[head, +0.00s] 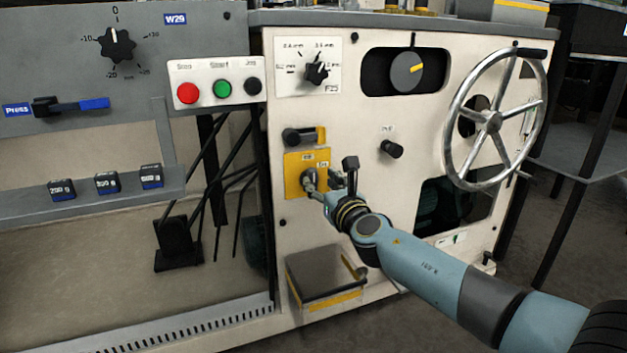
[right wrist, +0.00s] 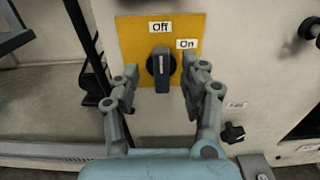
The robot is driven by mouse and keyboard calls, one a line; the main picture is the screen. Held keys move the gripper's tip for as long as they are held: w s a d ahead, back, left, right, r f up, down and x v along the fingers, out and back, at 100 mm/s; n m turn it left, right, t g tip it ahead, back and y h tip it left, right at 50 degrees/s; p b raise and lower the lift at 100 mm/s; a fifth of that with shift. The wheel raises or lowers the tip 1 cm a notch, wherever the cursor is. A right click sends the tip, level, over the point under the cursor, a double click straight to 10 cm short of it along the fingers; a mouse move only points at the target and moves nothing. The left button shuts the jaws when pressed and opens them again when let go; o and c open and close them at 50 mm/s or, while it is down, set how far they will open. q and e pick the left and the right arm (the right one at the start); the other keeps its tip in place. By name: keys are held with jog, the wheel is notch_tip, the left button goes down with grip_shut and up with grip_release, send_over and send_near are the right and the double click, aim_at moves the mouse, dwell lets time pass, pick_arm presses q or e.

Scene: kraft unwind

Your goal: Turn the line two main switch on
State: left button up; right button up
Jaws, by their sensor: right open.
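The main switch is a dark rotary knob (right wrist: 161,67) on a yellow plate (right wrist: 128,35) with an "Off" label above and an "On" label to the upper right. Its pale pointer line stands upright, towards "Off". In the head view the yellow plate (head: 292,167) is on the cream machine front, and my gripper partly hides the knob. My right gripper (head: 322,184) is open in front of the plate. In the right wrist view its fingers (right wrist: 159,80) stand on either side of the knob, with gaps visible. My left gripper is not in view.
A panel with red, green and black buttons (head: 222,89) is above left. A black handle (head: 299,136) is just above the plate, a small black knob (head: 391,148) to its right. A large handwheel (head: 490,121) is farther right. A box (head: 326,278) juts out below.

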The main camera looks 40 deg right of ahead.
aim_at(314, 175)
jog(key=b+x, duration=0.1)
jog(key=x, duration=0.4)
jog(key=shift+d+f, duration=0.1)
jog(key=shift+s, duration=0.1)
jog(key=shift+c, duration=0.2)
grip_shut()
